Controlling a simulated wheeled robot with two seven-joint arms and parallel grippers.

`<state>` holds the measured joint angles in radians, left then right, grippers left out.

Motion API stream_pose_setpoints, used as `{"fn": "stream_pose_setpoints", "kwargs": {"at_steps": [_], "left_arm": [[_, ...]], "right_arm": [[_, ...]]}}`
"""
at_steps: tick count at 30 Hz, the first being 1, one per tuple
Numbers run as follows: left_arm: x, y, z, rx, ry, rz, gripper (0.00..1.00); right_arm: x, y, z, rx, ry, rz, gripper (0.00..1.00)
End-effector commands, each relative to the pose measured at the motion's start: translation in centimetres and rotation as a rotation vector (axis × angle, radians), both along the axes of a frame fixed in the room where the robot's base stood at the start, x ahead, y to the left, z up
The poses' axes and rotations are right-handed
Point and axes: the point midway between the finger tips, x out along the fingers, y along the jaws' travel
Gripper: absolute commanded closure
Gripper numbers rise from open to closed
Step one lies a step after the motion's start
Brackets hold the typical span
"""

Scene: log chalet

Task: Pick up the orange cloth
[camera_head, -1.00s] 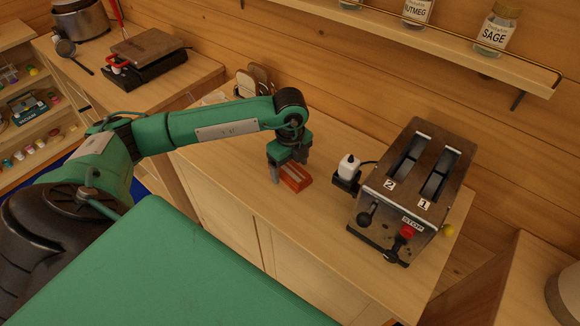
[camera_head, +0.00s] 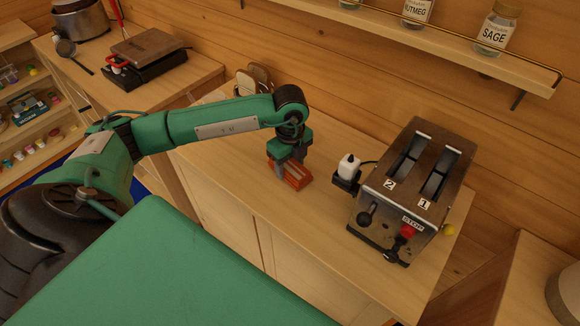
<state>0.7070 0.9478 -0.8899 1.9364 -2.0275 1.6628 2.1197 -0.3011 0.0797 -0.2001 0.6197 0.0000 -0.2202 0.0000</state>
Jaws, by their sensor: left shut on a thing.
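The orange cloth (camera_head: 298,181) is a small folded block with a paler band, on the wooden counter left of the toaster. My left gripper (camera_head: 288,170) comes down over it from the green arm and is shut on it. The fingers hide part of the cloth. I cannot tell whether the cloth touches the counter or is just above it. My right gripper does not show.
Bread-like slices (camera_head: 254,80) lean near the wall. A shelf with jars (camera_head: 497,28) hangs above. The counter's front (camera_head: 300,226) is clear.

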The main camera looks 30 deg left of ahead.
Motion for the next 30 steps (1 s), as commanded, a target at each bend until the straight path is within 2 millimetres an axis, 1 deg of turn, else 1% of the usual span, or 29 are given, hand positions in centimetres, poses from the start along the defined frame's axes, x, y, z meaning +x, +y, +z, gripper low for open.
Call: {"fn": "stream_pose_setpoints", "kwargs": {"at_steps": [5, 8, 12, 15, 18, 21, 24, 30], "left_arm": [[0.1, 0.0, 2.9, 0.000, -0.005, -0.001, 0.71], [0.1, 0.0, 5.6, 0.000, -0.008, -0.001, 0.71], [0.2, 0.0, 10.4, -0.001, -0.010, -0.001, 0.71], [0.1, 0.0, 13.4, -0.001, -0.008, -0.001, 0.71], [0.1, 0.0, 15.7, 0.001, -0.007, 0.000, 0.71], [0.0, 0.1, 17.3, 0.002, -0.004, 0.000, 0.71], [0.0, 0.0, 18.1, 0.001, -0.002, 0.000, 0.71], [0.0, 0.0, 18.8, 0.001, 0.000, 0.000, 0.71]], "right_arm": [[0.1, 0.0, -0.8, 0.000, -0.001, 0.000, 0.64], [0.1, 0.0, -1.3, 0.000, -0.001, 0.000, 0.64], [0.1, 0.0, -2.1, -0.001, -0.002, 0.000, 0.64], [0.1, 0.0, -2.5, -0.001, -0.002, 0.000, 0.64], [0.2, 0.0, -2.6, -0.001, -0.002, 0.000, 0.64], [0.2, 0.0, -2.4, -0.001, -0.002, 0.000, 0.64], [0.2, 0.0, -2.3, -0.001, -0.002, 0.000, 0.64], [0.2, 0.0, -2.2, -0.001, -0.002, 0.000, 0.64]]}}
